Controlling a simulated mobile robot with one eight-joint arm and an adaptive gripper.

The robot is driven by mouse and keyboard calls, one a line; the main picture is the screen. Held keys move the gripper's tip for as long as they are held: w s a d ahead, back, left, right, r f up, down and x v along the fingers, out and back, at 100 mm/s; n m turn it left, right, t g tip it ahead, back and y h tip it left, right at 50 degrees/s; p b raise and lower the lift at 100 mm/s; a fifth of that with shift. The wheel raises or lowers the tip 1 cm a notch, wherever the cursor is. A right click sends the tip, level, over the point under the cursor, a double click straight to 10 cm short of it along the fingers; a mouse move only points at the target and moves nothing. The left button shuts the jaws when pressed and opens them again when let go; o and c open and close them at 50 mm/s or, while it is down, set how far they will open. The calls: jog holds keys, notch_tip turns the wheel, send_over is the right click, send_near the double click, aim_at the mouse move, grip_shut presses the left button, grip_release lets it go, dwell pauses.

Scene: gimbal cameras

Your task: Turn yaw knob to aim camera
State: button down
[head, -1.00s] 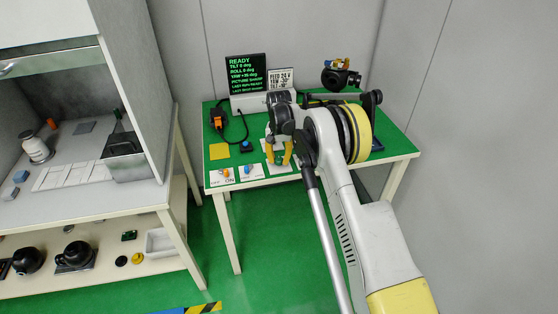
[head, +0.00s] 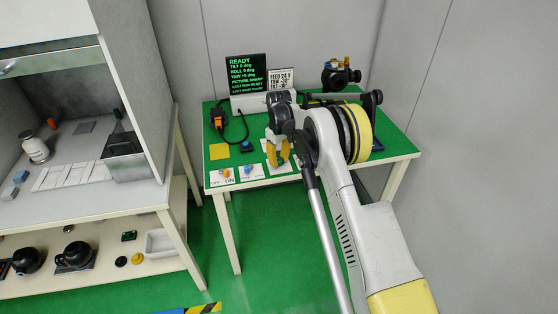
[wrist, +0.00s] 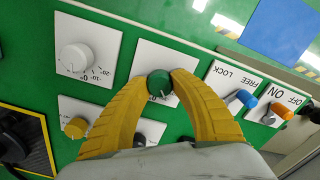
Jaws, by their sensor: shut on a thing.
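A round green knob (wrist: 160,84) stands on a white plate in the wrist view. The yellow fingers of my gripper (wrist: 161,80) close on it from both sides. In the head view my gripper (head: 279,158) is low over the front of the green table, and the knob is hidden there. The black screen (head: 246,75) reads READY, with tilt and roll at 0 deg and yaw at about +5 deg.
Close by are a white knob (wrist: 75,57), a yellow knob (wrist: 76,127), a blue FREE/LOCK switch (wrist: 240,98) and an orange OFF/ON switch (wrist: 281,112). An orange connector (head: 218,117) with a black cable lies at the table's left. A hooded bench stands farther left.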

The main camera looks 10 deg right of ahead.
aim_at(279, 159)
jog(key=shift+n, duration=1.7)
jog(key=c, duration=1.1)
grip_release()
jog(key=shift+o, duration=0.2)
notch_tip(279, 159, up, 12)
